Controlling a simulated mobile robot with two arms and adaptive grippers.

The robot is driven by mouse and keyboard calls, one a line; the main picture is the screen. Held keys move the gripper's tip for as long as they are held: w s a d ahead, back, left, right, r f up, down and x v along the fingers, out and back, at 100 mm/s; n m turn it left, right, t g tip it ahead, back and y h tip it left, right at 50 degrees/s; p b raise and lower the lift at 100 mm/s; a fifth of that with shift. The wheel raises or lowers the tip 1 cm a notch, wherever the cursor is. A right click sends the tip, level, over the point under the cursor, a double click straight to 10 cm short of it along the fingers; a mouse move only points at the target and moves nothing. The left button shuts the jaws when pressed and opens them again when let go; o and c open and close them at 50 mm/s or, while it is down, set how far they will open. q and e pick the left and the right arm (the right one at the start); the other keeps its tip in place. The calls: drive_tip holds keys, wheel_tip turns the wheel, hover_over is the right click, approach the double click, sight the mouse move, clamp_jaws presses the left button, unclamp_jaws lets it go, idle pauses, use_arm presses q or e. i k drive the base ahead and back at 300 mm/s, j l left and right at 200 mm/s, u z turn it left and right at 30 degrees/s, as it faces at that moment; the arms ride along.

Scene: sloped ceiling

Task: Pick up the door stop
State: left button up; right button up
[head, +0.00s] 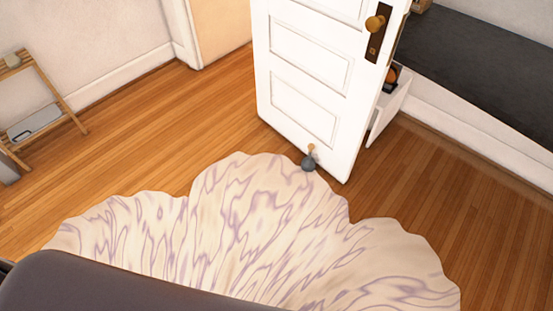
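The door stop (308,162) is a small dark grey rounded piece with a short wooden-coloured top. It sits at the foot of the white door (305,80), near its lower right corner, at the far edge of the rug. It looks close to the door's face; I cannot tell whether it touches. Neither of my grippers shows in the head view.
A pale rug with purple veins (240,230) covers the near floor. Wooden floor (150,125) is clear at left. A wooden shelf rack (45,100) stands far left. Behind the door are a white drawer (388,105) and a dark-topped bed or bench (470,65).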

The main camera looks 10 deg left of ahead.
sight(309, 164)
drive_tip(key=i+j+z, duration=0.5)
drive_tip(key=i+j, duration=0.5)
